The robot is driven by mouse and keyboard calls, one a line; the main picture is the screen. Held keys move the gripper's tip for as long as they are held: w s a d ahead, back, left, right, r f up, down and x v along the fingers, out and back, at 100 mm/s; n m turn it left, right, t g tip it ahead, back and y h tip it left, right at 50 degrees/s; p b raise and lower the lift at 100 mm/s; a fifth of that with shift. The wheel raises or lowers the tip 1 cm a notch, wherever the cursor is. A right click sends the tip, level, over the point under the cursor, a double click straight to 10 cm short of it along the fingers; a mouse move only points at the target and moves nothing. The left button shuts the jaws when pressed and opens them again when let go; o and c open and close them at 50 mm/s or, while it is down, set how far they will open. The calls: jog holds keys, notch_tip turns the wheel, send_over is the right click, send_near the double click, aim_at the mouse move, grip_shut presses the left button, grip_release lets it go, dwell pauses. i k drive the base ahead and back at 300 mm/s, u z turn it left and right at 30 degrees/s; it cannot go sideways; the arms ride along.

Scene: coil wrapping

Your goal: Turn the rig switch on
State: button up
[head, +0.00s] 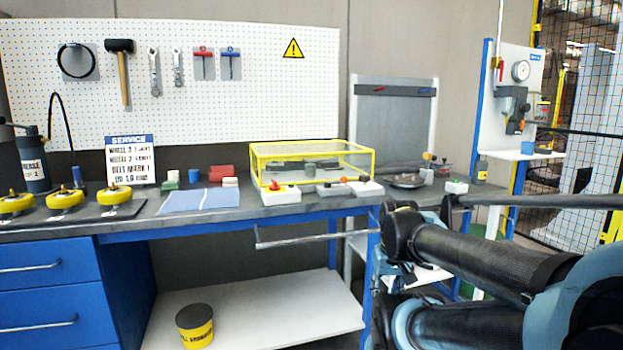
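A yellow-framed clear enclosure (310,163) stands on the middle of the bench, with grey parts inside. At its front left is a white box with a red knob (278,189). Beside it on the right is a low white unit with a dark lever and an orange-red tip (338,187). Farther right is a small white box with a green button (456,187). I cannot tell which of these is the rig switch, or its setting. My folded dark arm fills the lower right, and I make out no gripper fingers.
The grey bench top (240,220) carries yellow wheels (65,199) on a dark board, a service sign (130,160), a blue sheet (200,200) and a round dark plate (407,182). A rail (300,240) juts from the bench front. Tools hang on the pegboard (270,90).

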aim_at(275, 188)
jog(key=z, duration=1.35)
jog(key=i, duration=0.65)
jog(key=u, duration=2)
